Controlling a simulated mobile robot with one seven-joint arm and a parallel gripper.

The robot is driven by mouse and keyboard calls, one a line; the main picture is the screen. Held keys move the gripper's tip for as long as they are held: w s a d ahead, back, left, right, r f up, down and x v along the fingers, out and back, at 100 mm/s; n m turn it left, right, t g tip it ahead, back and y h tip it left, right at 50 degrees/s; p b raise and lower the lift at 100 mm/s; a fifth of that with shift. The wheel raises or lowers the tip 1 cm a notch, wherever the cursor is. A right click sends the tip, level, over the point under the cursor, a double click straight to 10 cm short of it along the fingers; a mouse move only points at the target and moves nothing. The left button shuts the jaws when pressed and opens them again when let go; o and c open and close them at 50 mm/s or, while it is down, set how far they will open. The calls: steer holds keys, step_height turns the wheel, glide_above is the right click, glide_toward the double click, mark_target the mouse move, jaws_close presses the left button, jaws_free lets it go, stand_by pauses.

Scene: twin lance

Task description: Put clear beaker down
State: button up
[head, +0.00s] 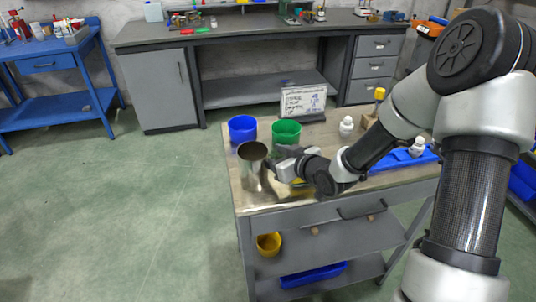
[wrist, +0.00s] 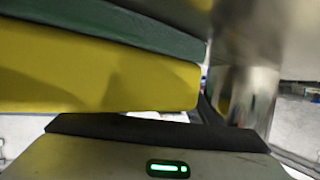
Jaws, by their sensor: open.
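The beaker (head: 252,168), a shiny grey see-through-looking cylinder, stands upright at the front left corner of the workbench top (head: 300,197). My gripper (head: 275,168) is open, low over the bench, just right of the beaker. Its fingertips are close to the beaker's side; I cannot tell whether they touch. In the wrist view a shiny, blurred cylinder (wrist: 243,95), seemingly the beaker, fills part of the right side.
A blue cup (head: 242,130) and a green cup (head: 286,133) stand behind the beaker. A small sign (head: 303,101), white bottles (head: 346,126) and a blue tray (head: 400,160) are farther back or right. A yellow surface (wrist: 90,70) crosses the wrist view. Open floor lies left.

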steer(key=shift+c, duration=0.4)
steer(key=c, duration=0.8)
steer(key=shift+r, duration=0.1)
